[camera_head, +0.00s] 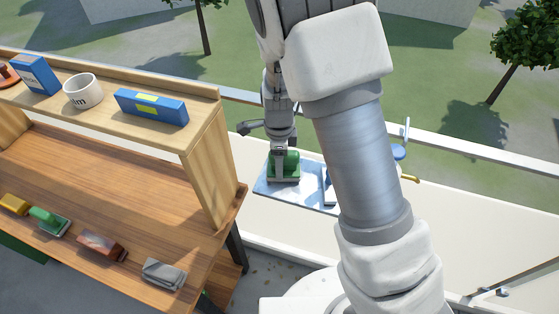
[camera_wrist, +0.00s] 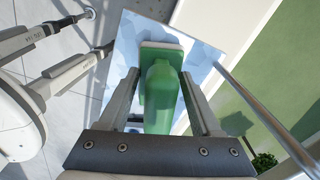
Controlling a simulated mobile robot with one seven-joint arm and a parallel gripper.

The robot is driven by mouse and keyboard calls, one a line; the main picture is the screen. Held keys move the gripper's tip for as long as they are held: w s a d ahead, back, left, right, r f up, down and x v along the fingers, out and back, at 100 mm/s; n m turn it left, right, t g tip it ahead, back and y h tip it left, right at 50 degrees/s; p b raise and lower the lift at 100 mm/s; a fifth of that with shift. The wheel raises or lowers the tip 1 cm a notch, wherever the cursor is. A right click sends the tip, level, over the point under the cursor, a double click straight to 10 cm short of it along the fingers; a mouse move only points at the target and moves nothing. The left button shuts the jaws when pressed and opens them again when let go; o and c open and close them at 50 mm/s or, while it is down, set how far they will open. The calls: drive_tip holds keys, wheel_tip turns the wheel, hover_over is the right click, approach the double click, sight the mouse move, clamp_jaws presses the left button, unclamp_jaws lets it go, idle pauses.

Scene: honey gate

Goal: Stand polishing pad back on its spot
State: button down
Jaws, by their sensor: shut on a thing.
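The polishing pad (camera_head: 286,166), a green handled block with a pale face, is between the fingers of my gripper (camera_head: 281,152). In the wrist view my gripper (camera_wrist: 162,92) has a finger on each side of the green pad (camera_wrist: 160,85). The pad is over a pale blue and white patterned panel (camera_head: 264,186); the panel also shows in the wrist view (camera_wrist: 128,45). I cannot tell whether the pad touches the panel. My arm hides the right part of the panel.
A wooden bench (camera_head: 110,165) at left holds a yellow block (camera_head: 14,204), a green-handled tool (camera_head: 50,221), a reddish-brown block (camera_head: 101,245) and a grey cloth (camera_head: 164,274). Its upper shelf carries a mug (camera_head: 83,91) and blue boxes (camera_head: 152,106). A pale railing (camera_head: 470,153) runs behind.

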drive_tip(key=shift+f, duration=0.35)
unclamp_jaws()
drive_tip(key=shift+r, duration=0.1)
drive_tip(key=shift+r+p, duration=3.3)
drive_tip(key=shift+r, duration=0.65)
